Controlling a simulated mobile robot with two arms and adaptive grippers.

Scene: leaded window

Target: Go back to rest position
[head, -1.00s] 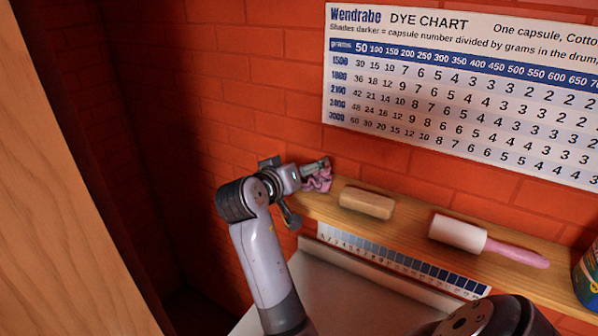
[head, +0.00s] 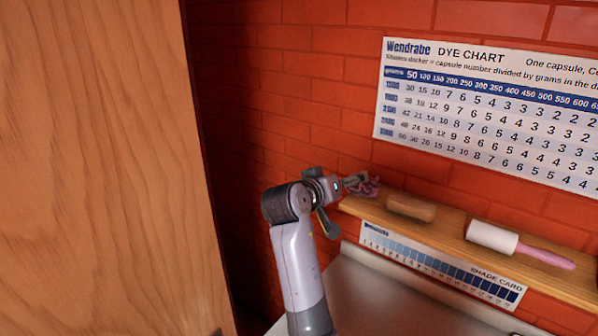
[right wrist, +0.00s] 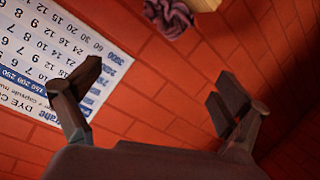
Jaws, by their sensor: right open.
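My right gripper (head: 356,182) is near the left end of the wall shelf (head: 470,240) in the head view, tilted toward the red brick wall. In the right wrist view my right gripper (right wrist: 152,94) has its fingers wide apart with nothing between them. A crumpled pinkish-purple cloth (head: 369,189) lies at the shelf's left end, partly behind the gripper in the head view. The cloth also shows at the top of the right wrist view (right wrist: 169,15), clear of the fingers. My left gripper is in neither current view.
A wooden panel (head: 95,170) fills the left of the head view. A wooden block (head: 411,207) and a pink-handled roller (head: 492,237) lie on the shelf. A dye chart (head: 490,115) hangs above it; a shade card (head: 440,265) is below, over a pale surface (head: 390,300).

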